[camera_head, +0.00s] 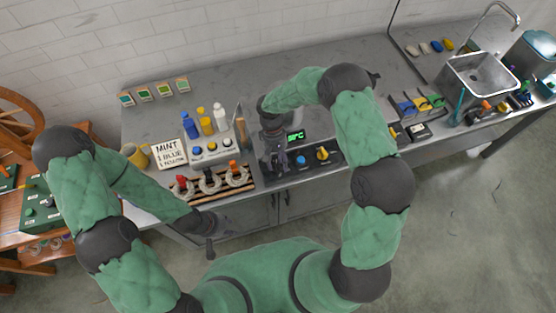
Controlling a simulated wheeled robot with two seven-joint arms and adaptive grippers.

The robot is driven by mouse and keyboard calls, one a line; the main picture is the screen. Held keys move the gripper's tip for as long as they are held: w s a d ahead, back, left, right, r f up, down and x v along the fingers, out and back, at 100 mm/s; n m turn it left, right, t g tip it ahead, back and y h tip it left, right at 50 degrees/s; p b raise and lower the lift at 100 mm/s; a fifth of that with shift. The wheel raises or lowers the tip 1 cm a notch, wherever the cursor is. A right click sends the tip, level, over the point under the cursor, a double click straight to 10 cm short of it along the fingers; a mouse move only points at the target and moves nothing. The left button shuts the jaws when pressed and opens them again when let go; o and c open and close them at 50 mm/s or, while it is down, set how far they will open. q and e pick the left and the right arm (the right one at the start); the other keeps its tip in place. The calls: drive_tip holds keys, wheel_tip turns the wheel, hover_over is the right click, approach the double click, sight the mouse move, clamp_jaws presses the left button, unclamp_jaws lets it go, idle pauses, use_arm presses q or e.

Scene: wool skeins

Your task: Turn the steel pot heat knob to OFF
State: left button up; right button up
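A dark control panel (336,158) sits at the front of the steel counter, with a green lit display (296,136) that seems to read 80°C. A yellow knob (322,153) and a blue round knob or button (300,160) are on the panel; I cannot read their markings. My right gripper (274,168) points down at the panel's left end, left of both, and hides what is under it. I cannot tell whether it touches anything. I cannot make out the steel pot clearly. My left gripper (212,246) hangs low in front of the counter, away from the panel.
A sink (482,80) is at the right. The counter's back middle (240,85) is clear.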

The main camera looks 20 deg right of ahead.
drive_tip(key=shift+w+r, duration=0.1)
drive_tip(key=shift+w, duration=0.05)
idle(0.4)
drive_tip(key=shift+w+r, duration=0.25)
drive_tip(key=shift+r, duration=0.25)
drive_tip(key=v, duration=1.1)
drive_tip(key=shift+s+f, duration=0.1)
drive_tip(key=shift+s, duration=0.05)
